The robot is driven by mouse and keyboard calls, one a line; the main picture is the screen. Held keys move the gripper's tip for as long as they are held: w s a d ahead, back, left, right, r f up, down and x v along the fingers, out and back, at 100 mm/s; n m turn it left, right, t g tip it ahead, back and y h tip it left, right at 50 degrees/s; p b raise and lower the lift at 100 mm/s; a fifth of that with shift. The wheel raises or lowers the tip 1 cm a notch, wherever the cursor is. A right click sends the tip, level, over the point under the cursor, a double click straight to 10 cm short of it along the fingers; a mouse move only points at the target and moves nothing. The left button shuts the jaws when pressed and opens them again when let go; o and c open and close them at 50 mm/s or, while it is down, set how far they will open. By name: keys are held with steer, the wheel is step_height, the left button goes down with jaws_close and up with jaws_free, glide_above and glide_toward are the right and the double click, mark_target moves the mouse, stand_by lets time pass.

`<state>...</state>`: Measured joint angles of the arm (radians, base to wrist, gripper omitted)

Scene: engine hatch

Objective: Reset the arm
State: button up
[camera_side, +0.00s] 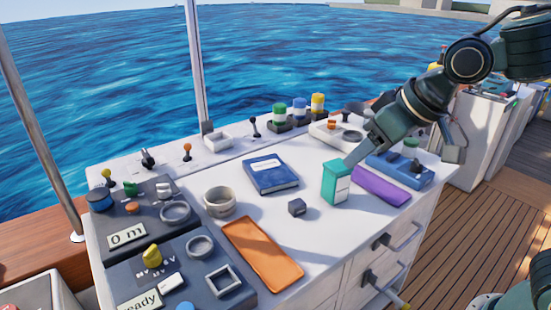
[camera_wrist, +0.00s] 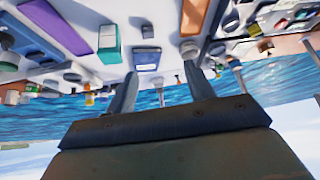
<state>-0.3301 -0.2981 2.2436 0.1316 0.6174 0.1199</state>
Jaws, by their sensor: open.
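My gripper (camera_side: 404,155) hangs above the right end of the white console top, with its arm coming in from the upper right. Its two fingers are spread wide with nothing between them; they also show apart in the wrist view (camera_wrist: 160,82). In the side view the left fingertip overlaps the top of an upright teal box (camera_side: 336,184); I cannot tell the gap between them. The wrist view is upside down, with the console at the top and the sea below; the teal box (camera_wrist: 110,45) stands clear of the fingers there.
A purple block (camera_side: 381,187) and a blue device (camera_side: 399,171) lie near the teal box. A grey cube (camera_side: 297,207), blue book (camera_side: 270,174), round cup (camera_side: 219,203) and orange tray (camera_side: 262,256) lie leftward. Capped bottles (camera_side: 299,110) stand at the back. A metal post (camera_side: 195,70) rises behind.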

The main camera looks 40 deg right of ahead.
steer(key=s+d+f, duration=0.1)
steer(key=s+d, duration=0.3)
steer(key=s, duration=0.3)
steer(key=s+d+f+m+g+h, duration=0.1)
steer(key=s+d, duration=0.3)
steer(key=s, duration=0.3)
steer(key=shift+s, duration=0.2)
